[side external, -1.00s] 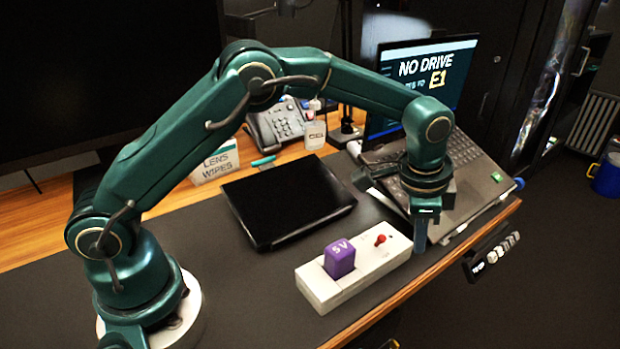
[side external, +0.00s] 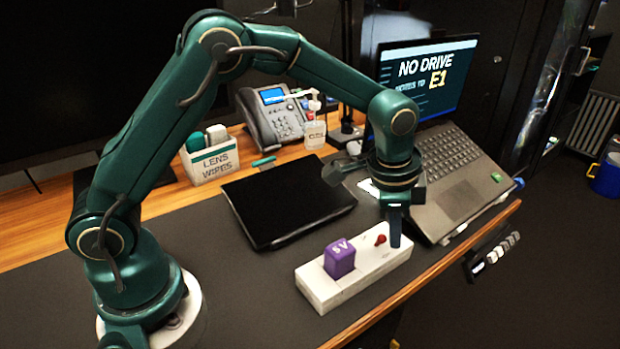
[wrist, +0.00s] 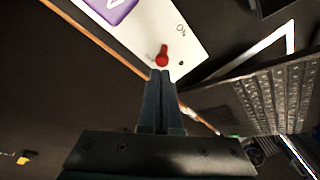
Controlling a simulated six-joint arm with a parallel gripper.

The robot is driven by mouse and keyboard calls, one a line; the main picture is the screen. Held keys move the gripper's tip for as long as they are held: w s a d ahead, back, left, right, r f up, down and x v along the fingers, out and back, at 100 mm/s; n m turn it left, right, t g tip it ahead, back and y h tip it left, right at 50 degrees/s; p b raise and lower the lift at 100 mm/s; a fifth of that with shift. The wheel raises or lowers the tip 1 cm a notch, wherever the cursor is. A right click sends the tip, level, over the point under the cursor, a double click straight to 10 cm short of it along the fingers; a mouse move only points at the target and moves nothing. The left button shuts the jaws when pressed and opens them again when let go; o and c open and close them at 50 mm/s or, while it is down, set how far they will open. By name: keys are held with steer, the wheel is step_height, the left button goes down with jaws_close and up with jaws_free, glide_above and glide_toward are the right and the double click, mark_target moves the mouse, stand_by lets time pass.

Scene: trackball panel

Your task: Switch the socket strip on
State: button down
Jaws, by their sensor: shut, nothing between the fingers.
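The white socket strip (side external: 318,287) lies on the dark desk mat near the front edge. A purple block marked 5V (side external: 340,258) sits on its left part. A red toggle switch (side external: 381,240) stands on its right part; it also shows in the wrist view (wrist: 162,55), where an "ON" mark is printed to its upper right. My gripper (side external: 395,246) is shut and empty, pointing down at the right end of the strip, just right of the red switch. In the wrist view the closed fingertips (wrist: 160,74) are right beside the switch; I cannot tell whether they touch it.
An open laptop (side external: 465,190) stands to the right, close to my gripper. A black flat panel (side external: 287,200) lies behind the strip. A phone (side external: 275,118), a bottle (side external: 314,132) and a lens wipes box (side external: 212,160) stand further back.

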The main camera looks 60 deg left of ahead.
steer(key=shift+a+r, duration=0.25)
steer(key=shift+a, duration=0.55)
stand_by(0.5)
steer(key=shift+a, duration=0.6)
steer(key=shift+r, duration=0.1)
steer(key=shift+d, duration=0.15)
steer(key=shift+d+f, duration=0.4)
steer(key=shift+d, duration=0.2)
steer(key=shift+w+d, duration=0.1)
steer(key=a+r, duration=0.4)
steer(key=r, duration=0.4)
steer(key=shift+w+a+r, duration=0.15)
steer(key=shift+a+r, duration=0.05)
steer(key=shift+a, duration=0.05)
stand_by(0.4)
